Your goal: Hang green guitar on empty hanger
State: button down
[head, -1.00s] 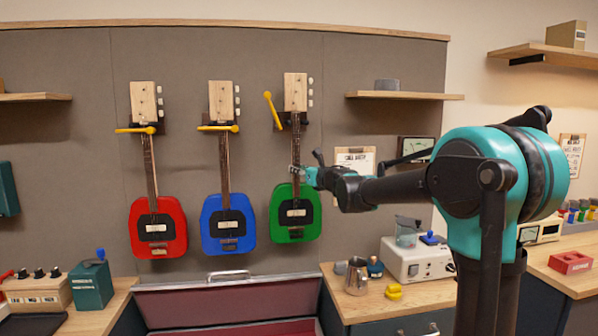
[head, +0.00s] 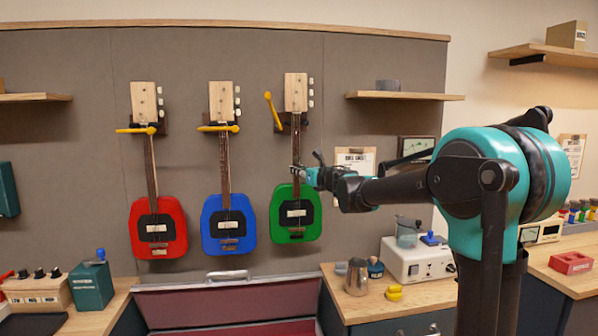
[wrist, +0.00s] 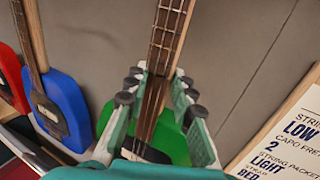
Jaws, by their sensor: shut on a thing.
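The green guitar (head: 280,213) is upright against the grey wall panel, to the right of the others. Its neck rises in front of the third hanger (head: 283,122), whose yellow bar (head: 272,112) is swung up. My gripper (head: 300,177) is shut on the green guitar's neck just above its body. In the wrist view my fingers (wrist: 156,100) sit on both sides of the neck, and part of the green body (wrist: 178,143) shows below. Whether the head rests in the hanger cannot be told.
The red guitar (head: 140,243) and blue guitar (head: 210,240) hang to the left, with yellow bars lying level across their hangers. A shelf (head: 405,96) juts out to the right. An open red-lined case (head: 225,303) is below. A metal jug (head: 356,277) stands on the counter.

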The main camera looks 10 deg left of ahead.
jog(key=shift+f, duration=1.3)
dwell(0.4)
jog(key=c, duration=1.2)
grip_release()
jog(key=v, duration=1.2)
